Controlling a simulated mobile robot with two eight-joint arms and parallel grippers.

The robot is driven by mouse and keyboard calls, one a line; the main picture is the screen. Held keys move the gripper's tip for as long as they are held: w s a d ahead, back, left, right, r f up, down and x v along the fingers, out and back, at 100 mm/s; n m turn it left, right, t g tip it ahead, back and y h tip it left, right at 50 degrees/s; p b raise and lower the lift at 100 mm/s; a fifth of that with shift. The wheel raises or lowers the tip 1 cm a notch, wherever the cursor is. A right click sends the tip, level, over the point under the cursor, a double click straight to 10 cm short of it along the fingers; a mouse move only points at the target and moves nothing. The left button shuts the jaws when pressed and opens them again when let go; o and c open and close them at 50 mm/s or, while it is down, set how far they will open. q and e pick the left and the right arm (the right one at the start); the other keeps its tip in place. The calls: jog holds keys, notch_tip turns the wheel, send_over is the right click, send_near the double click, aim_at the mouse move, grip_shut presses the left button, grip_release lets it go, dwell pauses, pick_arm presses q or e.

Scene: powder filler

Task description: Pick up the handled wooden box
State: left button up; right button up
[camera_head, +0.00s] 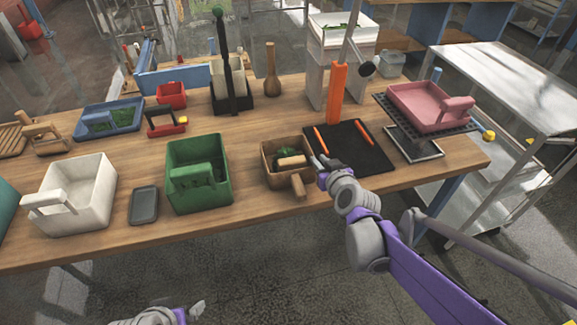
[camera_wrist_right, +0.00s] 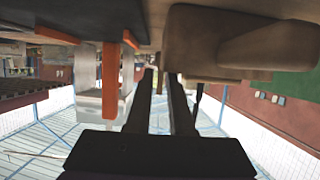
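The handled wooden box (camera_head: 266,169) is a small brown open box near the front edge of the wooden table. A light wooden block-like piece (camera_head: 292,162) and something green show at its opening, and a stubby handle (camera_head: 298,186) sticks out at its front right. My right gripper (camera_head: 318,161) is just right of the box, over the edge of the black mat. In the wrist view, its two fingers (camera_wrist_right: 164,78) have a narrow empty gap, and a brown box part (camera_wrist_right: 205,45) is close beside them. My left gripper (camera_head: 197,308) is low in front of the table; its fingers are mostly cut off.
A green handled box (camera_head: 182,158) and a grey dish (camera_head: 144,205) stand left of the wooden box. The black mat (camera_head: 350,150) holds orange sticks. An orange post (camera_head: 337,95) rises behind it. A pink handled tray (camera_head: 424,108) sits on a stand at right.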

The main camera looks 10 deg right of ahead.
aim_at(309, 150)
jog(key=x, duration=0.8)
jog(key=shift+w+a+r, duration=0.1)
jog(key=shift+a, duration=0.2)
jog(key=shift+c, duration=0.3)
grip_shut()
dwell(0.9)
